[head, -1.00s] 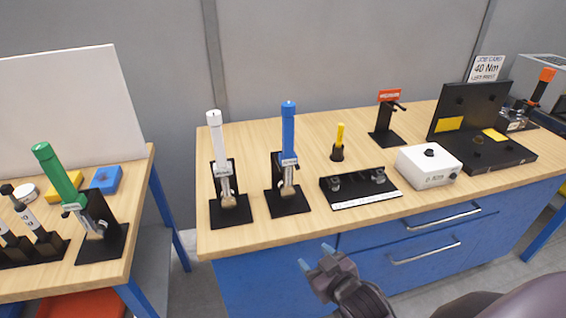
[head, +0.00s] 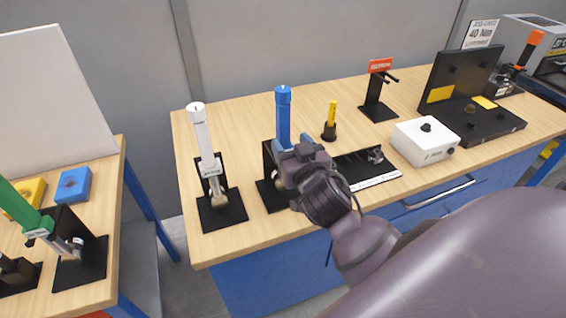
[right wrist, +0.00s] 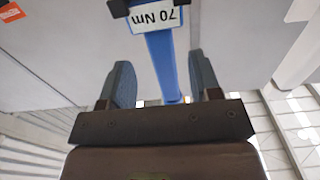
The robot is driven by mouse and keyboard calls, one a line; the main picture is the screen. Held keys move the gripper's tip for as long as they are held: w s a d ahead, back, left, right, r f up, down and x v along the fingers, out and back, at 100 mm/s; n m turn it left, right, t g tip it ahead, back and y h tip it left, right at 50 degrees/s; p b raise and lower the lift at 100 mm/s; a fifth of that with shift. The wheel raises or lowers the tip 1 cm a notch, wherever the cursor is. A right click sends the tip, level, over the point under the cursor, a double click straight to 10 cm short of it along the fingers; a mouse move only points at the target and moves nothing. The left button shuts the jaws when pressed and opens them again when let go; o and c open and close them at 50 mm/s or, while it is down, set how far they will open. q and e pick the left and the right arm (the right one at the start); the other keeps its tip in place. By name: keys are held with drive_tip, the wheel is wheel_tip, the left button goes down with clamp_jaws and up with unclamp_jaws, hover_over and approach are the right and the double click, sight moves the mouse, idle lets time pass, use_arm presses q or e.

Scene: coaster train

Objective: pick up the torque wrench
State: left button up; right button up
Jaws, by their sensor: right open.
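A torque wrench with a blue handle (head: 284,112) stands upright in a black stand on the bench. Its blue handle (right wrist: 163,55) and a "70 Nm" label show in the right wrist view, in line with the gap between the fingers. My right gripper (head: 291,152) is open in front of this wrench, hiding its lower part. Its two fingers (right wrist: 164,78) are apart. A white-handled torque wrench (head: 199,133) stands to its left, and a green-handled one (head: 18,210) leans on the left table. My left gripper is not in view.
A yellow-handled tool (head: 332,114), a black tray (head: 364,182), a white box (head: 427,141) and a black fixture (head: 484,121) stand to the right. A red-signed stand (head: 375,96) is behind. A card (head: 481,34) reads 40 Nm. A gap separates the two tables.

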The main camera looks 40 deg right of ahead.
drive_tip(key=shift+p+x, duration=0.4)
drive_tip(key=shift+x, duration=2.55)
drive_tip(key=shift+a+f, duration=0.15)
drive_tip(key=shift+f, duration=0.05)
clamp_jaws()
drive_tip(key=shift+r, duration=0.1)
